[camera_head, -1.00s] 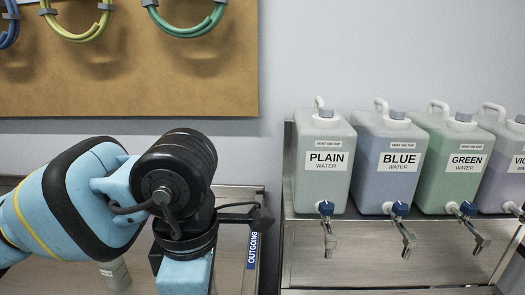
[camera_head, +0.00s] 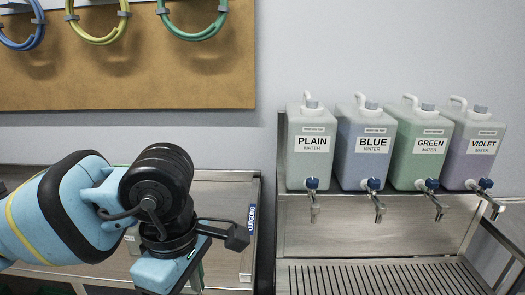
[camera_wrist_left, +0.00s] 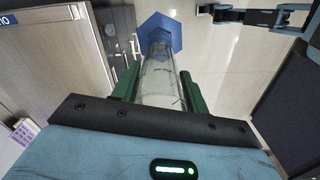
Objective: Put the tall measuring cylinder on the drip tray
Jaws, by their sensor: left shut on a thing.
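The tall measuring cylinder (camera_wrist_left: 160,75) is clear, with printed marks and a blue hexagonal base (camera_wrist_left: 160,33), in the left wrist view. My left gripper (camera_wrist_left: 160,70) is shut on it, one green finger on each side, and the base is off the floor below. In the head view my arm hides most of the gripper, and I cannot make out the cylinder. The drip tray (camera_head: 380,279) is the dark-slatted metal surface under the taps at lower right. It is right of my left arm and looks empty where it shows. My right gripper is not in view.
Bottles of plain (camera_head: 312,165), blue (camera_head: 366,165), green (camera_head: 419,165) and violet (camera_head: 474,160) water stand above the tray, with taps jutting out. A metal bench marked OUTGOING (camera_head: 251,219) is behind my left arm. A cabinet (camera_wrist_left: 55,60) is at left in the wrist view.

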